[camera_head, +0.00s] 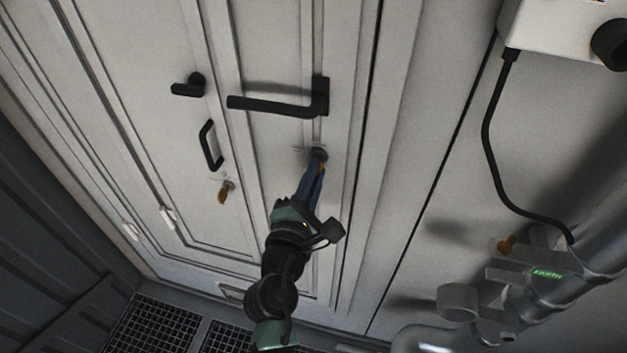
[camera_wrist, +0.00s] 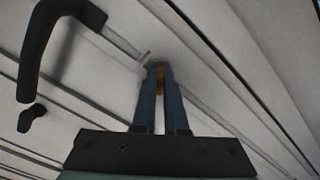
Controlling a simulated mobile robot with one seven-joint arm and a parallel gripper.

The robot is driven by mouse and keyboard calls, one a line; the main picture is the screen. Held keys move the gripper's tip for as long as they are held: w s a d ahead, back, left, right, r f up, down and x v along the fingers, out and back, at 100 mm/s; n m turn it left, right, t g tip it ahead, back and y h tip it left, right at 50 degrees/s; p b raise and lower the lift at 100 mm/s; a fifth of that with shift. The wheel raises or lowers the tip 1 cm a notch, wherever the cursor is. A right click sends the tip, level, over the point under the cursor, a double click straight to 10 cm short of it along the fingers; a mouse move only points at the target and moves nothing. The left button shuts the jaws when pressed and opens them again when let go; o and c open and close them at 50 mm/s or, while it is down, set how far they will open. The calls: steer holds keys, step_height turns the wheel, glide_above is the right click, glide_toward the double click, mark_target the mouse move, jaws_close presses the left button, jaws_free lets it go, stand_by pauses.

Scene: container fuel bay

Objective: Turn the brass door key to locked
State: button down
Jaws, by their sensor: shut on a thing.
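The brass door key (camera_wrist: 159,84) shows as a thin strip between the two blue fingers of my gripper (camera_wrist: 160,100) in the wrist view. My gripper (camera_head: 316,172) is shut on the key at the lock (camera_head: 317,154) below the long black door handle (camera_head: 280,104) in the head view. The fingers hide most of the key, so I cannot tell its exact turn angle. The lock has faint marks beside it that are too small to read. The door (camera_head: 265,60) is pale and panelled and looks shut.
A second brass-coloured key or knob (camera_head: 225,191) sits to the left, below a black pull handle (camera_head: 210,145). A small black latch (camera_head: 188,86) is above. At right are a grey pipe (camera_head: 590,270), a black cable (camera_head: 490,150) and a green-lit label (camera_head: 547,274).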

steer(key=shift+f+m+b, duration=0.2)
steer(key=shift+m+b, duration=2.05)
steer(key=shift+m, duration=1.25)
steer(key=c, duration=1)
jaws_free()
steer(key=shift+o, duration=0.2)
